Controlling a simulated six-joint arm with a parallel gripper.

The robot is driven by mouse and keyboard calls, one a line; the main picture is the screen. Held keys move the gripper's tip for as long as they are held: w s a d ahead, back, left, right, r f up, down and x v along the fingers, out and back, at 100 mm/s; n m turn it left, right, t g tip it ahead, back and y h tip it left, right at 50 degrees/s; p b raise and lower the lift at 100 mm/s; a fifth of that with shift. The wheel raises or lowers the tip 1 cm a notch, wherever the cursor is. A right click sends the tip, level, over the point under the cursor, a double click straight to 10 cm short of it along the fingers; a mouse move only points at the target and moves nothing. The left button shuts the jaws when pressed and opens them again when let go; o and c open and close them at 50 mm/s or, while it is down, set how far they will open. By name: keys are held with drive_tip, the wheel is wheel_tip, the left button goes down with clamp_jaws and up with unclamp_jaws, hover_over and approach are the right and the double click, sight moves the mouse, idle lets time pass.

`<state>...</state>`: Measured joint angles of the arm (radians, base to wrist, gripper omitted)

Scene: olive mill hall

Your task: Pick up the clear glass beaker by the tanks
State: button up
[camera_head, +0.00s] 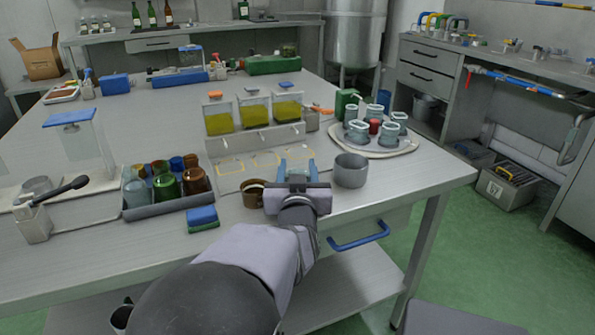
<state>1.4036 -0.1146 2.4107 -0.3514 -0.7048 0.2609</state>
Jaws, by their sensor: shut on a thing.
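My gripper (297,170) is low over the steel table near its front edge, in front of the tanks. It is shut on a pale, see-through thing that looks like the clear glass beaker (297,158). My gripper hides most of it, and I cannot tell whether it touches the table. Behind stand three clear tanks of yellow-green liquid (254,111) with orange and blue tops, on a grey stand.
A grey metal cup (350,170) stands close to the right of my gripper, and a brown cup (254,194) close to the left. Further left are a tray of coloured glasses (170,207) and a blue-green sponge (202,217). A round tray of jars (400,148) stands at right.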

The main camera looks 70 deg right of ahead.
wheel_tip(320, 180, up, 10)
drive_tip(key=p, duration=0.4)
drive_tip(key=shift+f, duration=0.15)
idle(0.6)
drive_tip(key=w+d+r+m+g+p, duration=0.2)
drive_tip(key=w+d+r+p, duration=0.2)
drive_tip(key=d+r+p, duration=0.7)
drive_tip(key=s+a+f+m+g+p, duration=0.4)
drive_tip(key=f+m+g+p, duration=0.3)
drive_tip(key=p, duration=1.4)
drive_tip(key=shift+s+f+g, duration=0.5)
drive_tip(key=shift+f+g, duration=0.5)
drive_tip(key=shift+g, duration=1.2)
